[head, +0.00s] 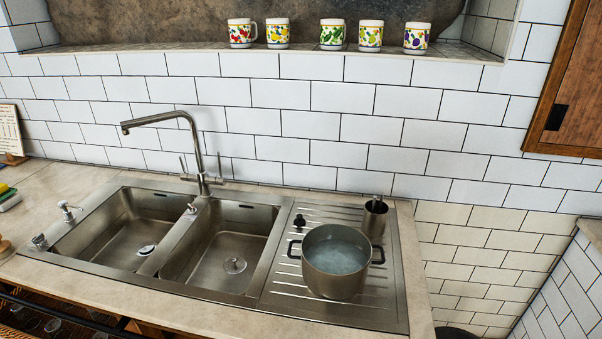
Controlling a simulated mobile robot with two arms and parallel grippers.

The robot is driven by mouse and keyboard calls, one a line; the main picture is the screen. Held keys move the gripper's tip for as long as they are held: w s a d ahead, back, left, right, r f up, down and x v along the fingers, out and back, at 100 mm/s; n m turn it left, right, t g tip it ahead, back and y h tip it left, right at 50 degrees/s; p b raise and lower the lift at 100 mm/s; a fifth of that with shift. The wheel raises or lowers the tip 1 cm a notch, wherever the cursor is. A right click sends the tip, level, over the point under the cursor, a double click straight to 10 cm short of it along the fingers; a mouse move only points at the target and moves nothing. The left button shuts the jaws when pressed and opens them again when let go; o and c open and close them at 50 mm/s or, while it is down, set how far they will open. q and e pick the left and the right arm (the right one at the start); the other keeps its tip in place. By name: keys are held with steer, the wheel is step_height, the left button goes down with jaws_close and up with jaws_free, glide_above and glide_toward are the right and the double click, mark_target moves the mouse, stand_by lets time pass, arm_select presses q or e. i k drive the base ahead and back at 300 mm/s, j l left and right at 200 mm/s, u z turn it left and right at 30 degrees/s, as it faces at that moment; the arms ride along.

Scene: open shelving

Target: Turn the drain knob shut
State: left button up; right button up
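A steel double sink (108,262) is set into the counter. A small round metal knob (192,208) stands on the strip between the two basins, near its back end. Another short metal knob-like fitting (39,242) sits at the sink's left rim. I cannot tell which is the drain knob, or whether either is turned open or shut. The left basin has a drain (147,250) and the right basin has a drain (235,265). Neither of my grippers is in view.
A tall faucet (194,130) rises behind the basins. A pot of water (336,285), a small black object (299,221) and a metal cup (375,222) stand on the drainboard (290,303). Several mugs (332,36) line the ledge.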

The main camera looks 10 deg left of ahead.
mark_target(40, 240)
steer(key=u, duration=1.95)
steer(key=z, duration=0.75)
steer(key=i+j+z, duration=0.15)
steer(key=j+z, duration=0.85)
steer(key=j, duration=0.2)
steer(key=j+z, duration=0.45)
steer(key=j, duration=0.15)
steer(key=k, duration=0.05)
